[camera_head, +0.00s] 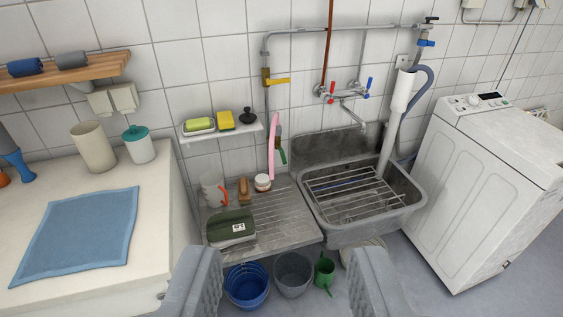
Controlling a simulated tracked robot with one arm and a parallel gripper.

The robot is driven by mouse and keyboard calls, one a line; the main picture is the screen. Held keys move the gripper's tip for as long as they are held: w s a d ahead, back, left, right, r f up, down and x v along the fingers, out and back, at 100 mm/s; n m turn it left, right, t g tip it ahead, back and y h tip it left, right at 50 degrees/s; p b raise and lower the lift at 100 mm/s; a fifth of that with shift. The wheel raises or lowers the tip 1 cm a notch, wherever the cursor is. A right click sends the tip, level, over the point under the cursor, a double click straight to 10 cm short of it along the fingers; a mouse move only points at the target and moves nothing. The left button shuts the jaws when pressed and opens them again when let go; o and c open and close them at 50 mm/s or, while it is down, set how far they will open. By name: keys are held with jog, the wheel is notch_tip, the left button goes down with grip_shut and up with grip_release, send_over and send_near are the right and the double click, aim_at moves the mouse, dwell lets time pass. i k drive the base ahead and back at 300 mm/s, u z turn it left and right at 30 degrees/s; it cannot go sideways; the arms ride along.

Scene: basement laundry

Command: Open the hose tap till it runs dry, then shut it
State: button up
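A short tap with a green lever (282,156) sits low on the wall pipe, left of the sink, with a pink hose-like piece (273,145) beside it. Whether the two join is too small to tell. A second tap (427,42), blue with a dark handle, is at the upper right; a blue-grey hose (427,76) hangs just below it, beside a white standpipe. No running water is visible. My gripper (285,262) is open and empty, its two grey fingers wide apart at the bottom of the view, well short of both taps.
The stone sink (378,222) has a wire rack over it, below a mixer tap (343,92). A yellow lever valve (276,79) is higher up. The drainboard (277,232) holds a green tub, brush and jars. Buckets (247,286) stand below. A washing machine (485,190) stands right.

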aim_at(282, 151)
jog(key=i, duration=1)
